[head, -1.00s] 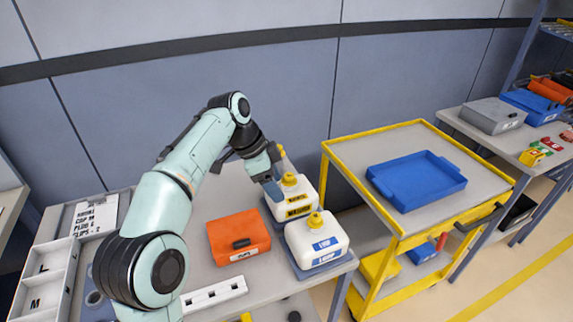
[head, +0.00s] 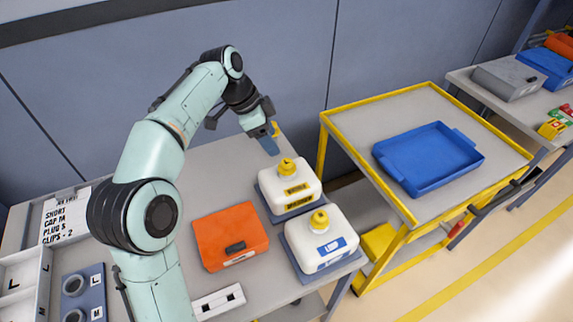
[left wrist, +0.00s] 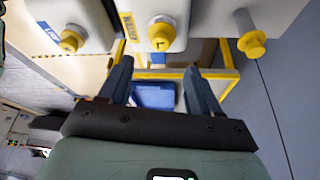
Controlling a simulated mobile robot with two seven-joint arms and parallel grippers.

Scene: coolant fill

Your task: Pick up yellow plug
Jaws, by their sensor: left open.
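A yellow plug-like piece (left wrist: 252,42) with a round flange sits on a pale grey stem at the upper right of the left wrist view. In the head view a yellow piece (head: 276,129) shows just behind my left gripper (head: 268,142), mostly hidden by it. Two white containers have yellow caps: the far one's cap (head: 287,168) and the near one's cap (head: 319,221). My left gripper is open and empty, above and behind the far container. In the left wrist view its fingers (left wrist: 158,68) are apart with nothing between them.
An orange case (head: 230,238) lies left of the far white container (head: 290,190) and near white container (head: 320,245) on the grey bench (head: 195,180). A yellow-framed cart (head: 430,105) with a blue tray (head: 428,158) stands to the right. The wall is close behind.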

